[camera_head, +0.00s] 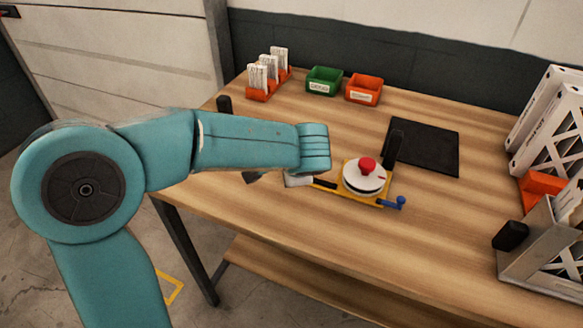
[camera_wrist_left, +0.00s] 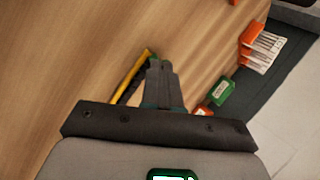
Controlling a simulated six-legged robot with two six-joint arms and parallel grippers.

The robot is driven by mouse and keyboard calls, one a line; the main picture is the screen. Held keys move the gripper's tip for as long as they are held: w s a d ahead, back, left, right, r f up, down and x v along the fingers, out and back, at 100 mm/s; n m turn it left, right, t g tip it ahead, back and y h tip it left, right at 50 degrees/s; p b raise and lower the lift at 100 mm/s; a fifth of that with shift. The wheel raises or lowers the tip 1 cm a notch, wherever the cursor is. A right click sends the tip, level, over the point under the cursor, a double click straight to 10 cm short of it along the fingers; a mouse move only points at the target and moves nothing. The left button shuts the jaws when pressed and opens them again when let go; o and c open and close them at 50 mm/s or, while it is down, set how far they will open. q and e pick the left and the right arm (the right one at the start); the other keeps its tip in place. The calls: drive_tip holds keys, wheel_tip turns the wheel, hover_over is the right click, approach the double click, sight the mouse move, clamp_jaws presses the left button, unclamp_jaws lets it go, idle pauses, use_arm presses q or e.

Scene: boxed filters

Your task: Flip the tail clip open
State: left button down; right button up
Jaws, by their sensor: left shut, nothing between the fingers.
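A fixture with a yellow base (camera_head: 382,204) stands on the table and carries a white round part (camera_head: 362,180) with a red knob (camera_head: 367,164). A blue lever-like part (camera_head: 396,203) is at its right end. I cannot tell for certain which part is the tail clip. In the left wrist view my left gripper (camera_wrist_left: 160,68) is shut and empty. Its fingers are right beside the yellow strip (camera_wrist_left: 130,77) and partly cover it; contact cannot be told. In the head view my left wrist hides most of this gripper and the fixture's left end.
The wooden table (camera_head: 280,230) has bare room in front of the fixture. A black mat (camera_head: 430,145) lies behind it to the right. A green bin (camera_head: 323,80), an orange bin (camera_head: 363,89) and an orange card rack (camera_head: 262,94) stand at the back. White boxed filters (camera_head: 548,115) stand at the right.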

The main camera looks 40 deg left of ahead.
use_arm(q)
drive_tip(key=shift+s+a+m+t+h, duration=0.1)
drive_tip(key=shift+a+m+t+h, duration=0.35)
drive_tip(key=shift+m, duration=0.35)
drive_tip(key=shift+a+m+t+h, duration=0.25)
drive_tip(key=shift+a+m+h, duration=0.1)
drive_tip(key=shift+m, duration=0.35)
drive_tip(key=shift+a+m+t+h+p, duration=0.25)
drive_tip(key=shift+a+m+h+p, duration=0.25)
drive_tip(key=shift+m, duration=0.3)
drive_tip(key=shift+a+m+t+h+p, duration=0.3)
drive_tip(key=shift+m+h, duration=0.3)
drive_tip(key=shift+m, duration=0.2)
idle(1.2)
drive_tip(key=shift+a+p, duration=0.35)
drive_tip(key=shift+a, duration=0.1)
idle(1.2)
drive_tip(key=shift+w+d+b, duration=0.4)
drive_tip(key=shift+w+d, duration=0.2)
drive_tip(key=shift+w, duration=0.1)
drive_tip(key=shift+s, duration=0.1)
